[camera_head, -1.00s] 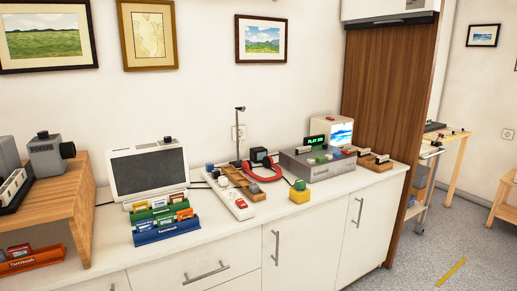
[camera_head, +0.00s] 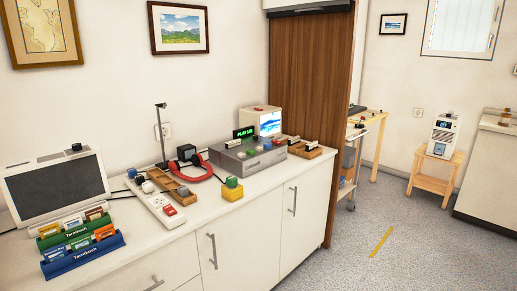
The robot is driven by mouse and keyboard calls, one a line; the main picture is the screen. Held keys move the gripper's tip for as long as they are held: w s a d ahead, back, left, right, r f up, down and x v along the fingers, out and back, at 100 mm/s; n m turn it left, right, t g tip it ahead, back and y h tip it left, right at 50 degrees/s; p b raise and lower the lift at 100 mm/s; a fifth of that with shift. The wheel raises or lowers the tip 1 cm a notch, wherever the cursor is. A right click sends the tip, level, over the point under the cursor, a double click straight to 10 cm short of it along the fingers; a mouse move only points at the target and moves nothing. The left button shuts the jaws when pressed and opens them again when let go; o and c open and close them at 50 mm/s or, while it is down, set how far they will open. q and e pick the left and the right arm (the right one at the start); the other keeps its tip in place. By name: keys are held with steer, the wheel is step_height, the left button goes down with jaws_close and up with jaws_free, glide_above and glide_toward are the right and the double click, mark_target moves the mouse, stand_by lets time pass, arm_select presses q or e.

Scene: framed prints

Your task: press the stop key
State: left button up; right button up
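A grey box-shaped player (camera_head: 262,165) stands on the white counter, with several small coloured keys on its sloped top. Behind it, a small dark display (camera_head: 243,132) glows with green text that seems to begin with "PLAY". The key labels are too small to read, so I cannot tell which one is the stop key. Neither of my grippers is in view.
In front of the player stand a yellow block with a green top (camera_head: 232,190), red headphones (camera_head: 207,168) and a white strip (camera_head: 160,203) with a red switch. A screen (camera_head: 55,185) and card racks (camera_head: 82,252) are left. Floor (camera_head: 340,255) at right is open.

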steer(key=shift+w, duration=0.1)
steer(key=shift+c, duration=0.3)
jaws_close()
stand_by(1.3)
